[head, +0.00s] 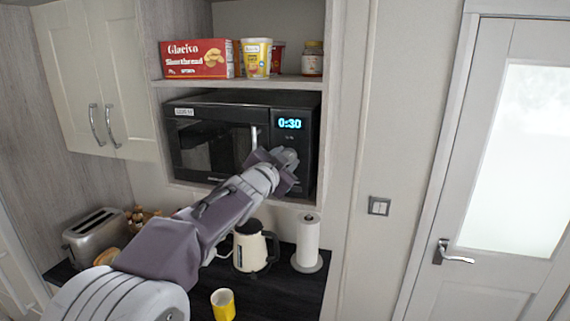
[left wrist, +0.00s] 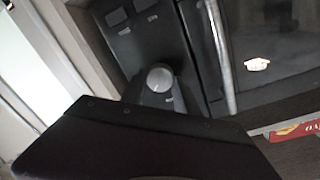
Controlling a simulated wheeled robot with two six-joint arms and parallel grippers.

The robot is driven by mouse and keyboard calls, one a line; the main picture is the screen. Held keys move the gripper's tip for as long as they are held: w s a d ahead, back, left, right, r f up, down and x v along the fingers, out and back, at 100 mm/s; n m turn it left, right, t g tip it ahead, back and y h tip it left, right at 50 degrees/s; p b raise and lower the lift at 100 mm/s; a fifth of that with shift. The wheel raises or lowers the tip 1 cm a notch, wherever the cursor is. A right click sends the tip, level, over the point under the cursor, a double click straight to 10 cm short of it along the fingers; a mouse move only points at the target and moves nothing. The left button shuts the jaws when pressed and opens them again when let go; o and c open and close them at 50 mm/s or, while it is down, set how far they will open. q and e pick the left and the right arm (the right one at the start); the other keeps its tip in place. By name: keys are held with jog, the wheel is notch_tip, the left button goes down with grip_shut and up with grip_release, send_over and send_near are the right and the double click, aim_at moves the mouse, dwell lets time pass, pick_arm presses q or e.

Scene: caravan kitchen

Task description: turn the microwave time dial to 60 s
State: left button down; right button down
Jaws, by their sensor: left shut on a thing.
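The black microwave (head: 213,147) stands in the wall niche with its door closed. Its display (head: 289,123) reads 0:30 in blue digits. My left gripper (head: 286,160) reaches up to the lower part of the control panel, below the display, and mostly covers the time dial there in the head view. In the left wrist view the round silver dial (left wrist: 159,77) sits between the dark fingers, and the gripper is shut on it. The pale door handle (left wrist: 221,58) runs close beside the dial. My right gripper is not in view.
A red shortbread box (head: 197,58), a yellow-and-white tub (head: 257,58) and a jar (head: 313,59) stand on the shelf above. Below on the dark counter are a toaster (head: 95,235), a kettle (head: 249,247), a paper roll (head: 308,241) and a yellow cup (head: 223,305).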

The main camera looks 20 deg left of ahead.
pick_arm(q)
jog(key=shift+m+b, duration=0.3)
jog(key=shift+m, duration=0.7)
jog(key=c, duration=0.9)
grip_release()
jog(key=s, duration=0.9)
jog(key=shift+a+r, duration=0.25)
jog(key=shift+a, duration=0.05)
